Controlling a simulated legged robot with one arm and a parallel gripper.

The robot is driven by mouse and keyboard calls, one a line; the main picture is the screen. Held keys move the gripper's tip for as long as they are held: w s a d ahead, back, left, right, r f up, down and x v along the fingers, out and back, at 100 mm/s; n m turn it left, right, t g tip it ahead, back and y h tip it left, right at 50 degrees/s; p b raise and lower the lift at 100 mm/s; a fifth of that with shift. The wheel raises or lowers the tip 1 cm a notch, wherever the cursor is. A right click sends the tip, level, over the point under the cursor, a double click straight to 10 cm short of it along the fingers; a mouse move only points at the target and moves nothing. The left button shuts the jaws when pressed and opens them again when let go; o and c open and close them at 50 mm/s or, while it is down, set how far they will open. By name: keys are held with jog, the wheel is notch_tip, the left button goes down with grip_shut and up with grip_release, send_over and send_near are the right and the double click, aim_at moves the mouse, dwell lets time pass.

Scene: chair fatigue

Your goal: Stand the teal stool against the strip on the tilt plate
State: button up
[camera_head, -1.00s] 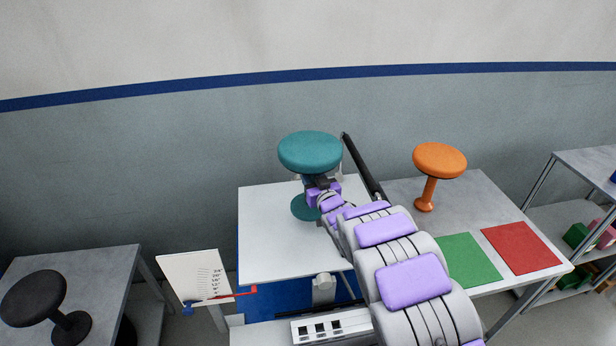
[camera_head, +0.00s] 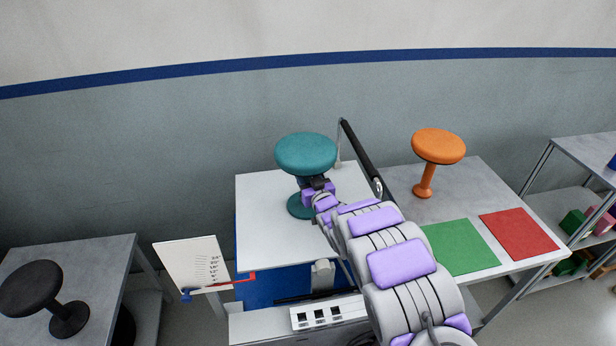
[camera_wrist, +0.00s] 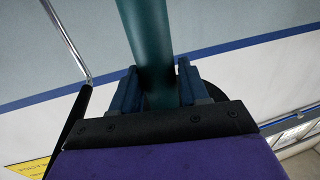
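The teal stool (camera_head: 306,153) is upright over the rear part of the white tilt plate (camera_head: 265,230). Its round base (camera_head: 300,206) shows against the plate; I cannot tell whether it touches the surface. My gripper (camera_head: 318,185) is at the stem below the seat. In the wrist view, the teal stem (camera_wrist: 150,45) runs between the two blue fingers of my gripper (camera_wrist: 160,88), which are closed on it. I cannot make out the strip on the plate; my arm hides part of the plate's right side.
A black bar (camera_head: 362,158) slants up at the plate's right edge, close to my arm. An orange stool (camera_head: 438,147), a green square (camera_head: 460,247) and a red square (camera_head: 519,240) are on the right-hand table. A scale card (camera_head: 190,265) stands front left. A black stool (camera_head: 32,288) is far left.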

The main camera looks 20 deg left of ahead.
jog(key=o, duration=0.3)
jog(key=shift+a+f, duration=0.1)
jog(key=shift+o, duration=0.2)
jog(key=shift+d, duration=0.2)
jog(key=p+v, duration=0.2)
jog(key=v, duration=1)
